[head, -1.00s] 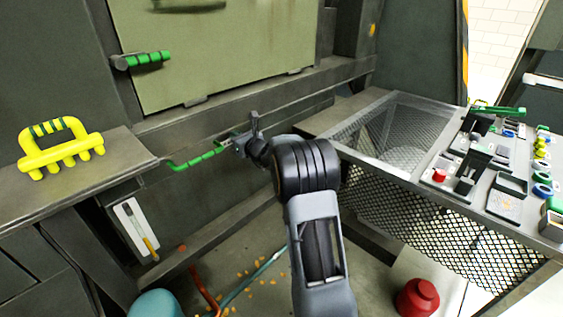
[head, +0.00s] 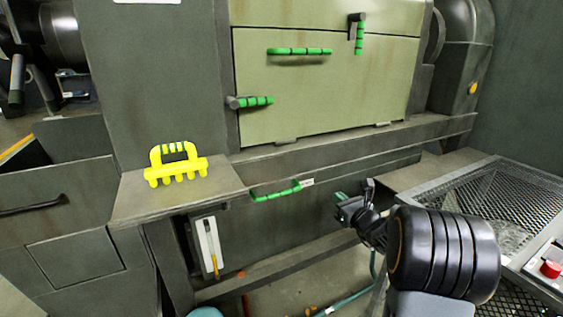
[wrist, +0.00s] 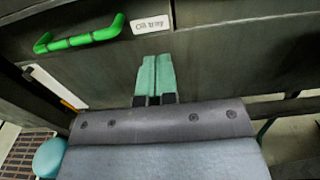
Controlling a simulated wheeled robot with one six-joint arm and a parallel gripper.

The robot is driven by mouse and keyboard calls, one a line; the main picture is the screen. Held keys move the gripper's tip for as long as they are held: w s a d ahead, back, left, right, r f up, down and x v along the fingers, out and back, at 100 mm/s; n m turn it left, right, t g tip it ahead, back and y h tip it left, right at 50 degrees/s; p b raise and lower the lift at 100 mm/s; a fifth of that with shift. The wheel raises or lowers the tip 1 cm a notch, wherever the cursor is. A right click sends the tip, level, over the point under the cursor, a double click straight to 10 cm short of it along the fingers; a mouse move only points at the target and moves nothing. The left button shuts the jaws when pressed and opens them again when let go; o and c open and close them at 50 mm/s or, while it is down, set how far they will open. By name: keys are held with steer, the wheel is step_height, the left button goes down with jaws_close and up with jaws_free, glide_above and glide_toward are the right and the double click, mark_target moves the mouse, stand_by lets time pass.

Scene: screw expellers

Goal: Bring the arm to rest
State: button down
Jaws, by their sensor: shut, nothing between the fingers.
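My arm reaches in from the lower right in the head view. My gripper (head: 341,209) is in front of the dark machine front, below the frame beam. In the wrist view its two green fingers (wrist: 155,78) are together with nothing between them. They point at the dark panel below a label reading "Oil tray" (wrist: 151,25). The green oil tray handle (head: 276,192) is to the left of my gripper and apart from it; it also shows in the wrist view (wrist: 80,40).
A yellow tool with a handle (head: 177,168) stands on the left ledge (head: 140,205). A green-handled hatch (head: 320,95) is above. A mesh-topped bench (head: 490,195) with a red button (head: 550,269) is at the right. A teal rounded object (wrist: 50,158) is low on the left.

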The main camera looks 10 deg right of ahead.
steer(key=s+a+r+n+g+y+p, duration=0.2)
steer(key=s+a+r+n+g+p, duration=0.4)
steer(key=s+a+r+n+p, duration=0.35)
steer(key=s+a+r+n+g+y+p, duration=0.2)
steer(key=s+a+r+n+g+p, duration=0.45)
steer(key=a+n+p, duration=0.4)
steer(key=s+d+r+n+g+h+p, duration=0.1)
steer(key=s+d+r+n+h+p, duration=0.3)
steer(key=s+r+n+h+p, duration=0.4)
steer(key=s+n, duration=0.2)
steer(key=n, duration=0.3)
steer(key=shift+d+r+p, duration=0.2)
steer(key=shift+r+p, duration=0.1)
steer(key=shift+r, duration=0.05)
steer(key=shift+s, duration=0.1)
